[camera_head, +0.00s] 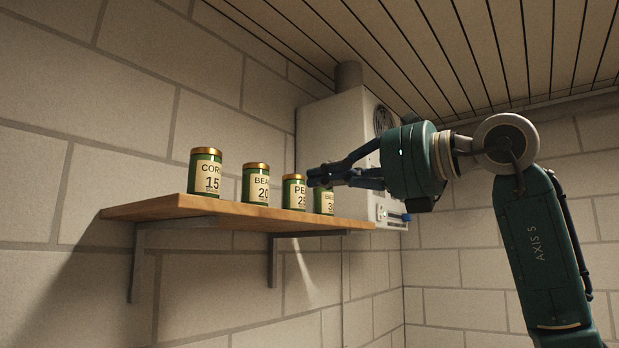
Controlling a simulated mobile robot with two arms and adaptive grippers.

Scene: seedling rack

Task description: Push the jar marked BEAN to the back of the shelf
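The jar marked BEAN (256,187) is green with a gold lid and a cream label that reads "BEA" and "20"; the end of the word curves out of sight. It stands upright on the wooden shelf (160,207), second from the left. My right gripper (317,176) comes in from the right, with its fingertips by the jars marked PEA and BEE, to the right of the BEAN jar and apart from it. The fingers overlap from this angle, so their opening cannot be judged. My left gripper is not in view.
A jar marked CORN (206,172) stands left of the BEAN jar. A jar marked PEA (294,192) and one reading "BEE" (324,201), partly hidden by my gripper, stand to its right. A white wall unit (335,130) hangs beyond the shelf.

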